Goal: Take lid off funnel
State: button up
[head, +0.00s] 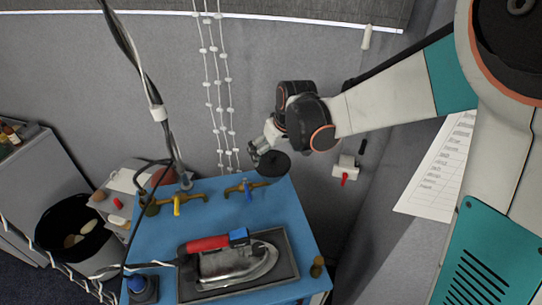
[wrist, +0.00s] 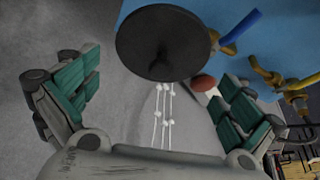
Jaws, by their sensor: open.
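A dark round lid (head: 273,164) shows at the back right corner of the blue table, close beside my gripper (head: 258,150). In the wrist view the lid (wrist: 160,30) is a black disc with a small knob-like part near its lower edge. It lies ahead of my gripper (wrist: 158,100), between the lines of the two spread green-padded fingers. The fingers are open with nothing between them, and I see no contact with the lid. I cannot make out a funnel; whatever is under the disc is hidden.
The blue table (head: 290,215) carries an iron (head: 238,265) on a dark tray and brass taps with a yellow handle (head: 177,205) and a blue handle (head: 248,190). A hanging cable (head: 150,90) drops at the left. A grey wall stands behind the table. A black bin (head: 62,215) stands left.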

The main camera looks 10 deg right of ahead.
jog(key=shift+x, duration=1.2)
jog(key=shift+c, duration=0.6)
jog(key=c, duration=0.9)
jog(key=shift+s+d, duration=0.1)
jog(key=c, duration=0.3)
